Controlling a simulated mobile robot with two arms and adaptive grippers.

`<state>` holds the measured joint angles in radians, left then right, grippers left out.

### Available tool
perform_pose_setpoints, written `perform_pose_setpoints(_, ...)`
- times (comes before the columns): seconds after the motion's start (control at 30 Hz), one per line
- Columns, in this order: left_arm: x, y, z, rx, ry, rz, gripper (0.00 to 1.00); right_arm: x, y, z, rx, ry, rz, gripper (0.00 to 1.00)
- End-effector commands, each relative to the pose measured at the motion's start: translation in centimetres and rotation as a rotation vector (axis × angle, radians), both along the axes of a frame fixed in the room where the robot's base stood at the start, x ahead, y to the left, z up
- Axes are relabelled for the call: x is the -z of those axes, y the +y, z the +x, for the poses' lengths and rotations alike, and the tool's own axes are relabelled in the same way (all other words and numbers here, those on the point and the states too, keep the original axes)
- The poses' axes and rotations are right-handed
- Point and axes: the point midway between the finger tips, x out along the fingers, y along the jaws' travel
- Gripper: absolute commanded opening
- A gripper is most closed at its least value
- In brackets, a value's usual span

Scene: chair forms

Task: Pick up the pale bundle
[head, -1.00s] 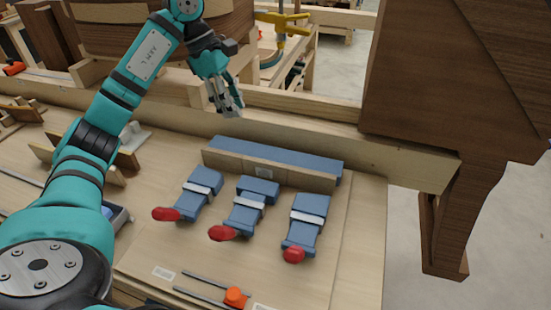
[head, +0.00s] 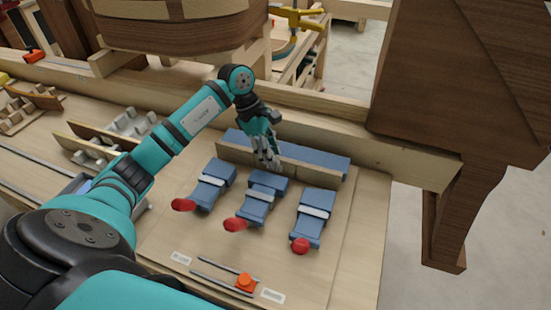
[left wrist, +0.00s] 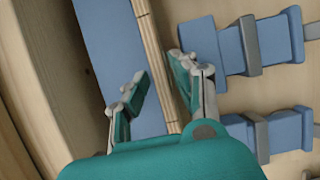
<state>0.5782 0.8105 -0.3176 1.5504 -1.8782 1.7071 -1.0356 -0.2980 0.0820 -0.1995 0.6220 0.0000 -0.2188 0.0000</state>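The pale bundle (head: 313,173) is a long, thin tan stack of strips standing along the front of a long blue bar (head: 335,161). One finger is on the blue bar's side and the other on the clamp side. I cannot tell how high the fingertips are. My right gripper is not in view.
Three blue clamps with red ends, a left one (head: 212,183), a middle one (head: 262,195) and a right one (head: 315,212), lie in front of the bundle. An orange slider (head: 244,282) sits on rails nearer. A dark wooden chair form (head: 450,80) stands at right.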

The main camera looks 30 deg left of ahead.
Motion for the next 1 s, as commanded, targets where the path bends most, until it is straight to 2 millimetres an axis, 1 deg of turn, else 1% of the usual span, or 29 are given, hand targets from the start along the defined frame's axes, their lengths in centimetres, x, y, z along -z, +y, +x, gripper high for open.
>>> perform_pose_setpoints(0.03, 0.4, -0.3, 0.1, 0.000, 0.000, -0.002, 0.27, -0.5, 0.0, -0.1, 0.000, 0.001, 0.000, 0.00)
perform_pose_setpoints(0.1, 1.0, -0.4, 0.1, 0.000, 0.000, 0.000, 0.27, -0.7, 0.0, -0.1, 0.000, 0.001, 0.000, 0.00)
perform_pose_setpoints(0.2, 1.4, -0.5, 0.1, -0.001, -0.002, 0.001, 0.27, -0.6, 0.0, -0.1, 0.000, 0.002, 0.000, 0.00)
perform_pose_setpoints(0.93, 1.8, -0.5, 0.1, 0.001, -0.001, 0.001, 0.27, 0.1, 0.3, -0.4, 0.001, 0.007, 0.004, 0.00)
perform_pose_setpoints(1.0, 1.7, -0.5, 0.1, 0.001, -0.001, 0.001, 0.18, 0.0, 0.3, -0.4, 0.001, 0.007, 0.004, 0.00)
